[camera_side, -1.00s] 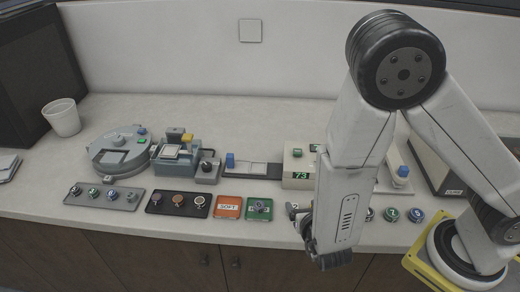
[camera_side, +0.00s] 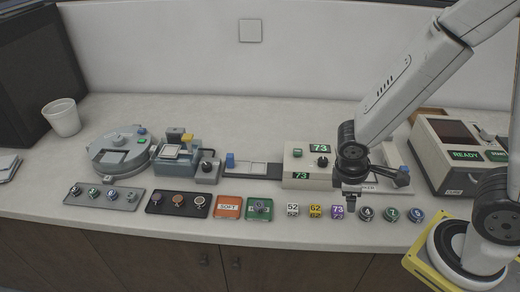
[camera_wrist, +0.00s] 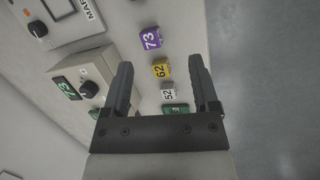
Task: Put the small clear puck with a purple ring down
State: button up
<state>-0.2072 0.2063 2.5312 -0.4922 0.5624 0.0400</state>
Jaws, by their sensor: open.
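My gripper (camera_side: 351,203) is open in the side view, above the counter by the purple 73 cube (camera_side: 338,212). In the wrist view my gripper (camera_wrist: 161,63) has its two fingers spread with nothing held between them. A small round piece (camera_side: 260,206) lies on the green mat (camera_side: 250,215), left of the cubes. It looks greyish, and I cannot tell whether it is the clear puck with a purple ring.
White (camera_side: 292,210) and yellow (camera_side: 315,211) cubes stand left of the purple cube. Several pucks (camera_side: 391,215) sit to the right. An orange SOFT mat (camera_side: 228,207), a dark tray (camera_side: 178,204) and a grey tray (camera_side: 103,196) lie left. A beige 73 box (camera_side: 300,160) stands behind.

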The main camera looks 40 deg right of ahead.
jog(key=w+r+m+t+y, duration=0.3)
jog(key=w+r+m, duration=0.1)
jog(key=m, duration=0.3)
jog(key=shift+d+r, duration=0.2)
jog(key=shift+d, duration=0.05)
dwell(0.9)
